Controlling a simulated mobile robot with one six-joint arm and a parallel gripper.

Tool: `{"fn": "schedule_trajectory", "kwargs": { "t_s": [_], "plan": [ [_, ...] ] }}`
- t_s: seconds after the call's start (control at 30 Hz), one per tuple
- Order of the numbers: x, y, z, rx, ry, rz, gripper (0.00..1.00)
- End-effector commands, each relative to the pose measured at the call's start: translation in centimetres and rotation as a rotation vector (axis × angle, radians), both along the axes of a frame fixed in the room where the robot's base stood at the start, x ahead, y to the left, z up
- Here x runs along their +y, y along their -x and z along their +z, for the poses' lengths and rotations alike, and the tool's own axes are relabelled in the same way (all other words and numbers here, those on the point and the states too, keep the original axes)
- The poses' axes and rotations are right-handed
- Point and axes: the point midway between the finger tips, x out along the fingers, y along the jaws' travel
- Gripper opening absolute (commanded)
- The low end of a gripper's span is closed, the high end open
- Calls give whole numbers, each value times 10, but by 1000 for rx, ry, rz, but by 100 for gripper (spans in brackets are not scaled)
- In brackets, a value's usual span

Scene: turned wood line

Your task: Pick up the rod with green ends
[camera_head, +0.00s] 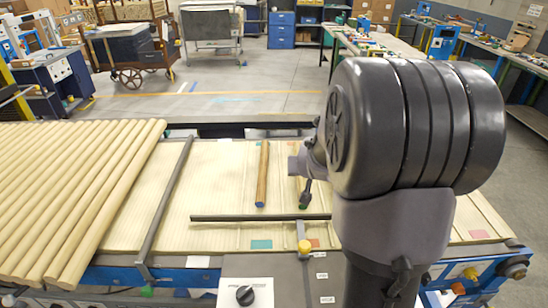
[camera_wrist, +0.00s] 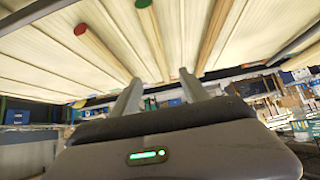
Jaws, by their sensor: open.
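The rod with green ends (camera_wrist: 156,42) shows in the wrist view as a tan rod with a green end cap at the top edge. It runs down to between the two fingers of my gripper (camera_wrist: 160,77), which are apart on either side of its line. Whether the fingers touch it cannot be told. In the head view only its small green end (camera_head: 304,206) shows just below my gripper; my gripper and arm hide most of the rest.
A blue-ended rod (camera_head: 262,170) lies to the left on the slatted table (camera_head: 215,180). A dark bar (camera_head: 250,218) crosses in front. Many large dowels (camera_head: 85,180) fill the left.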

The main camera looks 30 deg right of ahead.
Motion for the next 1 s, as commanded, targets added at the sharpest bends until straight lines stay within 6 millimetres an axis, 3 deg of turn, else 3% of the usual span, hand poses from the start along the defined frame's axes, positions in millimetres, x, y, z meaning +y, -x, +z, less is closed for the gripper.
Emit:
{"fn": "schedule_trajectory", "kwargs": {
  "t_s": [0.1,0.3,0.7,0.97,1.0],
  "plan": [
    [-13,-20,-33,3,-2,1,53],
    [-34,-53,-70,2,-3,1,53],
    [-61,-93,-110,2,-3,1,53],
    [-64,-97,-113,1,-2,2,53],
    [-64,-97,-113,1,-2,2,49]
  ]
}}
